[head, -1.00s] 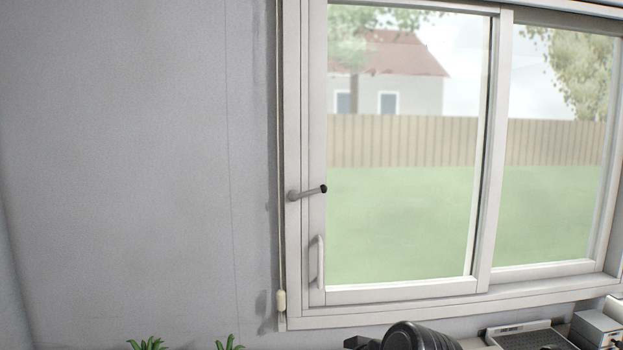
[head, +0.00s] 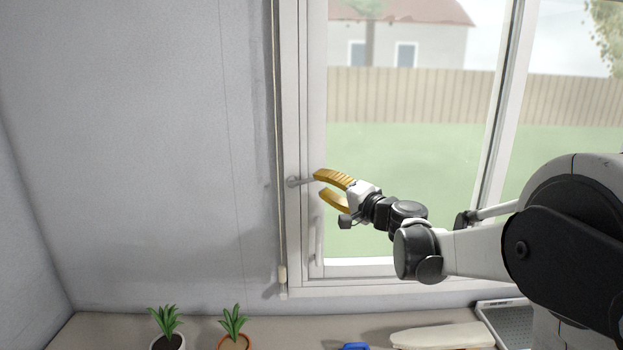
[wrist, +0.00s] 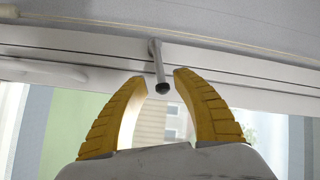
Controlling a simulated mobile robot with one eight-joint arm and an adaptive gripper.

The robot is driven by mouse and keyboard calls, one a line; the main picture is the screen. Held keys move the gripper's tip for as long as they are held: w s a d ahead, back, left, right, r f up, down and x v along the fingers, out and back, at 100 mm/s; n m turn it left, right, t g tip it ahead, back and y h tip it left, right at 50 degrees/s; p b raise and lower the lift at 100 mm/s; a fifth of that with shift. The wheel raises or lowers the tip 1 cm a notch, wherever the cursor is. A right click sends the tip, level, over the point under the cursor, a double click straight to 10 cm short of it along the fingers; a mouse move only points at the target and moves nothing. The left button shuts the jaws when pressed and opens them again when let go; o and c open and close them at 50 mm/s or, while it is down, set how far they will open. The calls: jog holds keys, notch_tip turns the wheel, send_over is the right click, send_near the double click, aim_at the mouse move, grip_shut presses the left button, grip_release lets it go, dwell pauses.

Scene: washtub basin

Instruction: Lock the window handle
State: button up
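The window handle (head: 293,182) is a small grey lever on the left part of the white window frame. It points sideways to the right, and its outer end is hidden behind my gripper in the head view. The wrist view shows the lever (wrist: 158,62) with its black tip in the gap between my fingertips, with no clear contact on either side. My gripper (head: 319,184) has yellow ribbed fingers and is open around or just in front of the lever's end. The open fingers also show in the wrist view (wrist: 161,80).
A white pull bar (head: 319,240) is on the frame below the lever. A cord with a pale toggle (head: 282,273) hangs left of the frame. Below are potted plants (head: 234,340), an ironing-board-like pale object (head: 442,336) and a grey tray (head: 508,318). The wall at left is clear.

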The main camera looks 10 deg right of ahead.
aim_at(315, 180)
jog(key=shift+x, duration=2.35)
jog(key=shift+s, duration=0.1)
grip_shut()
